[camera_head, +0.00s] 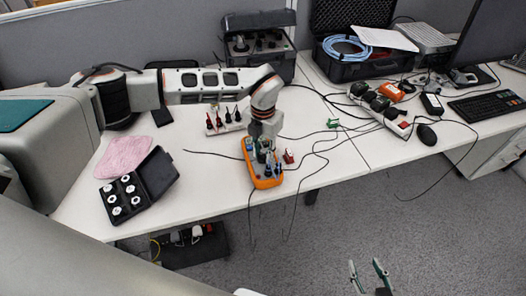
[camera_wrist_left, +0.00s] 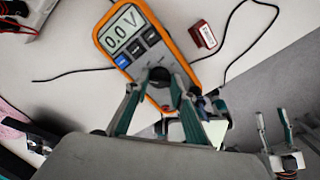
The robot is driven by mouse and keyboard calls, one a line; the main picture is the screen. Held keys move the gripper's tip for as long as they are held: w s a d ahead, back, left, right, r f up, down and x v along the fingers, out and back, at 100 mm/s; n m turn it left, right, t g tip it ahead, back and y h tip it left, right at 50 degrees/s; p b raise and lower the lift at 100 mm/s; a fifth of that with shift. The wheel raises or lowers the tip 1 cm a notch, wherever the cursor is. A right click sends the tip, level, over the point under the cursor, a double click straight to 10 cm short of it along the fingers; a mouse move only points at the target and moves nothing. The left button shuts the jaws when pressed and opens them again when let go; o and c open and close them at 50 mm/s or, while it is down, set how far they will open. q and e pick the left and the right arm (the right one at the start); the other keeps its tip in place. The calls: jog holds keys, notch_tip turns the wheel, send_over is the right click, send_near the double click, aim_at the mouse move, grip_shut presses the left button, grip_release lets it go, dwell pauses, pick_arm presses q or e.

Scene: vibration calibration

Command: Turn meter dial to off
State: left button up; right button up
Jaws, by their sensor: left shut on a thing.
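The orange multimeter (camera_head: 268,183) lies on the white table near its front edge. In the left wrist view the meter (camera_wrist_left: 104,36) shows "0.0 V" on its display (camera_wrist_left: 124,28). Its dark round dial (camera_wrist_left: 160,75) sits between the fingertips of my left gripper (camera_wrist_left: 162,86), which is shut on it. In the head view my left gripper (camera_head: 262,152) comes down over the meter and hides its dial. My right gripper (camera_head: 368,270) is open and empty, low in front of the table, and it also shows in the left wrist view (camera_wrist_left: 273,130).
A small red block (camera_wrist_left: 203,36) lies beside the meter. Black cables (camera_head: 315,150) run across the table. An open black case with white weights (camera_head: 123,195) and a pink cloth (camera_head: 124,155) are at left. A power strip (camera_head: 380,108) lies at right.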

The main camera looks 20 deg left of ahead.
aim_at(263, 155)
pick_arm(q)
jog(key=o, duration=1.1)
jog(key=shift+r, duration=0.15)
notch_tip(263, 155, up, 12)
jog(key=shift+f, duration=0.1)
